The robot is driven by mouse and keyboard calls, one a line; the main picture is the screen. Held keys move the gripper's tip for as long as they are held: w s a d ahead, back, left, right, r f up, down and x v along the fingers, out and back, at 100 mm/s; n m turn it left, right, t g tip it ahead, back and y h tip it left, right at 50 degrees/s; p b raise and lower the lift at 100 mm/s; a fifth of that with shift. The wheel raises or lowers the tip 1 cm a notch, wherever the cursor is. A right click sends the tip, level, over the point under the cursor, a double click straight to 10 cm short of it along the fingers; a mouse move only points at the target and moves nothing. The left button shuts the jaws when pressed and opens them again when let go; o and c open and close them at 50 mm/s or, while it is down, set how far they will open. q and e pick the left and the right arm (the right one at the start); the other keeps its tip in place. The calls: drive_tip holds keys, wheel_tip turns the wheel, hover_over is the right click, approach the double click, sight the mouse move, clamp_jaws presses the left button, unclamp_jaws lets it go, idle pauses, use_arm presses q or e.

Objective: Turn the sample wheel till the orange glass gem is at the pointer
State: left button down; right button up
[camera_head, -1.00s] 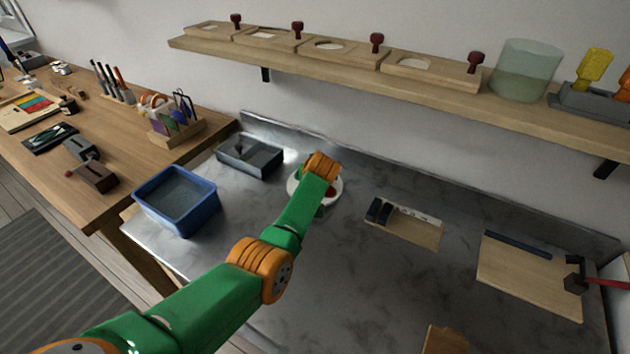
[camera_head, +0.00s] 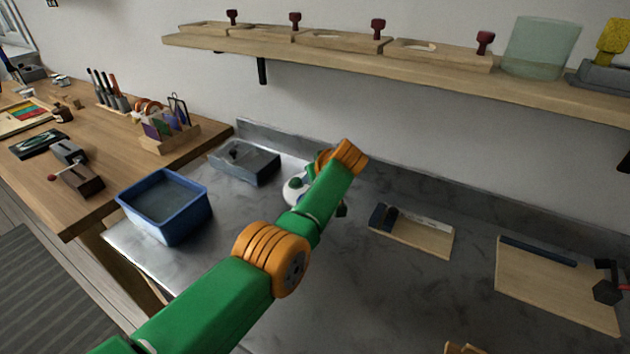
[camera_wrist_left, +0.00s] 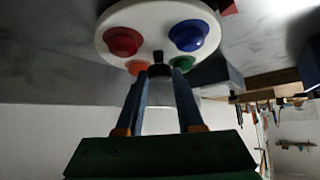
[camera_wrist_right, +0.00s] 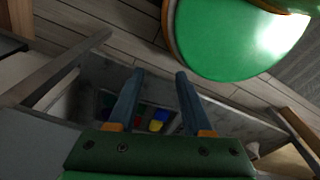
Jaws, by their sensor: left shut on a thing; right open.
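The sample wheel is a white disc (camera_wrist_left: 118,18), seen close in the left wrist view. It carries a red gem (camera_wrist_left: 123,41), a blue gem (camera_wrist_left: 188,36), an orange gem (camera_wrist_left: 137,67) and a green gem (camera_wrist_left: 183,63). My left gripper (camera_wrist_left: 159,74) is shut on a small black knob (camera_wrist_left: 157,58) at the wheel's near edge, between the orange and green gems. In the head view the wheel (camera_head: 291,196) is partly hidden behind my left arm. A small red piece (camera_wrist_left: 229,8) shows beside the disc; I cannot tell whether it is the pointer. My right gripper (camera_wrist_right: 160,73) is open and empty.
On the metal bench, a blue bin (camera_head: 165,207) and a grey tray (camera_head: 245,162) stand left of the wheel. A wooden block tray (camera_head: 425,238) and a board (camera_head: 560,285) lie to the right. A shelf (camera_head: 350,61) runs above. Bare metal lies between them.

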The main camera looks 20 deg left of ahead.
idle(0.3)
use_arm(q)
drive_tip(key=c, duration=0.5)
unclamp_jaws()
drive_tip(key=shift+r, duration=0.1)
drive_tip(key=v, duration=0.7)
drive_tip(key=shift+s, duration=0.1)
drive_tip(key=shift+p, duration=0.3)
drive_tip(key=shift+c, duration=0.2)
